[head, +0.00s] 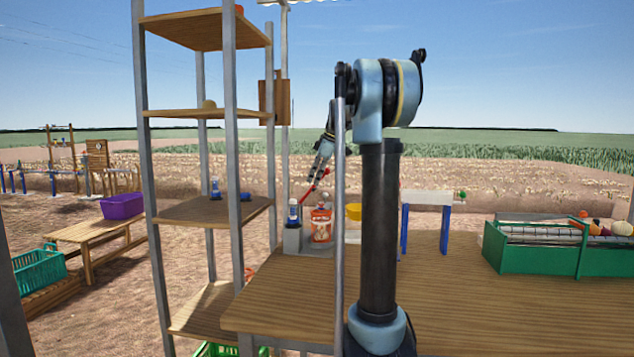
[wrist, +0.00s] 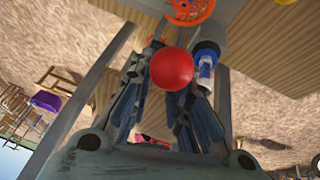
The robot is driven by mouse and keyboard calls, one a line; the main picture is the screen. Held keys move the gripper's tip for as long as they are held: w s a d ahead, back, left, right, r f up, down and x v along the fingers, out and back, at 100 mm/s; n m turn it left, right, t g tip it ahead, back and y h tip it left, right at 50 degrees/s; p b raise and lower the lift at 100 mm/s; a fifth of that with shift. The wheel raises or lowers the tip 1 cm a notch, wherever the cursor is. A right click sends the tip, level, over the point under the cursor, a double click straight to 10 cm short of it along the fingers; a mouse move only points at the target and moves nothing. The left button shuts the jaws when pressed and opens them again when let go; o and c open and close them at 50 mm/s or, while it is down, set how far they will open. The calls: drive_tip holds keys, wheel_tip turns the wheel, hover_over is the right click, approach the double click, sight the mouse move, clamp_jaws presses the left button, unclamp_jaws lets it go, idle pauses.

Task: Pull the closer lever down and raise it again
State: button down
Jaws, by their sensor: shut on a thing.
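The lever's round red knob (wrist: 172,68) fills the middle of the wrist view, between the two dark fingers of my gripper (wrist: 168,82). My gripper is shut on it. In the head view, my gripper (head: 319,166) points down beside a thin red lever (head: 311,190), above the far left edge of the wooden table. The knob is mostly hidden there by the fingers and a grey post. The lever's lower end and pivot are hard to make out. I cannot tell from these views how far the lever is tilted.
A blue-and-white cylinder (head: 293,212) stands on a grey block close by; it also shows in the wrist view (wrist: 205,66). A shelf rack (head: 152,180) stands left, a green conveyor tray (head: 530,262) right.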

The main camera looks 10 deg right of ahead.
drive_tip(key=shift+w+a+r, duration=0.15)
drive_tip(key=shift+w+a, duration=0.05)
drive_tip(key=shift+w, duration=0.05)
drive_tip(key=shift+a+r, duration=0.1)
drive_tip(key=shift+a, duration=0.1)
drive_tip(key=shift+w+a+r, duration=0.2)
drive_tip(key=shift+a+r, duration=0.1)
drive_tip(key=shift+a, duration=0.35)
drive_tip(key=shift+w+a+r, duration=0.1)
drive_tip(key=shift+a+r, duration=0.05)
drive_tip(key=shift+a, duration=0.5)
